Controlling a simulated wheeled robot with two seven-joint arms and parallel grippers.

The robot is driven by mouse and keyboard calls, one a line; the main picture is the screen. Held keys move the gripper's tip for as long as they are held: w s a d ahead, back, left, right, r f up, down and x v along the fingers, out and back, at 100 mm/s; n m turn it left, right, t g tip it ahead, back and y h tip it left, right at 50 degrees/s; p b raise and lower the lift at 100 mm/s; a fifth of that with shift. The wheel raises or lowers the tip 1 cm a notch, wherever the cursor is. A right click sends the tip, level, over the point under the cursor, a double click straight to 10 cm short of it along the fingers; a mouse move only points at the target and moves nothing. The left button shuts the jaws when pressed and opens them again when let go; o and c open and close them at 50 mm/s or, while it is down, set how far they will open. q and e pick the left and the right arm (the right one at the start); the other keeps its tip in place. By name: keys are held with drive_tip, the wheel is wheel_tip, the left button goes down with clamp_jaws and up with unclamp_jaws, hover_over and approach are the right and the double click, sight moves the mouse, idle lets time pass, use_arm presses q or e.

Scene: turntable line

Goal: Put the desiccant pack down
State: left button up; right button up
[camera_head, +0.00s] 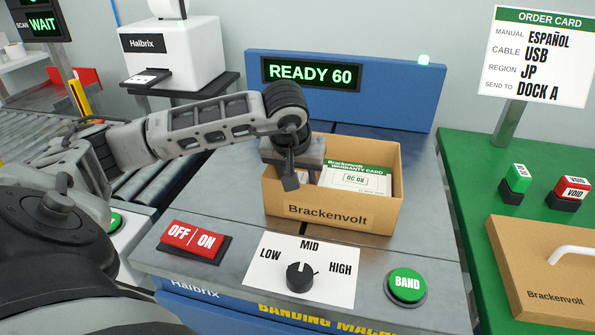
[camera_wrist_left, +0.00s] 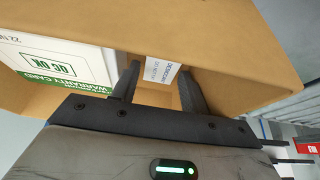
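The desiccant pack (camera_wrist_left: 161,70), small and white with printed text, shows between my left fingertips inside the carton in the left wrist view. My left gripper (camera_wrist_left: 160,70) points into the carton; whether its fingers press on the pack or stand just clear of it I cannot tell. In the head view my left gripper (camera_head: 291,182) is at the left part of the open Brackenvolt carton (camera_head: 345,217), and it hides the pack. A white and green warranty card (camera_head: 355,178) lies in the carton, right of the gripper. My right gripper is not in view.
The carton stands on the banding machine, behind the OFF/ON switch (camera_head: 194,242), dial (camera_head: 300,277) and green BAND button (camera_head: 407,285). The display (camera_head: 312,74) reads READY 60. A closed carton (camera_head: 545,270) and two stamps sit on the green table (camera_head: 465,190).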

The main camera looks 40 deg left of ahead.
use_arm(q)
drive_tip(key=shift+s+d+f, duration=0.2)
drive_tip(key=shift+f, duration=0.25)
drive_tip(key=shift+r+p, duration=0.2)
drive_tip(key=shift+p, duration=0.1)
drive_tip(key=v, duration=0.3)
drive_tip(key=p+v, duration=0.1)
drive_tip(key=shift+w+a+r, duration=0.1)
drive_tip(key=shift+w+r, duration=0.15)
drive_tip(key=shift+r, duration=0.1)
drive_tip(key=p+v, duration=0.1)
drive_tip(key=v, duration=0.7)
drive_tip(key=shift+r, duration=0.15)
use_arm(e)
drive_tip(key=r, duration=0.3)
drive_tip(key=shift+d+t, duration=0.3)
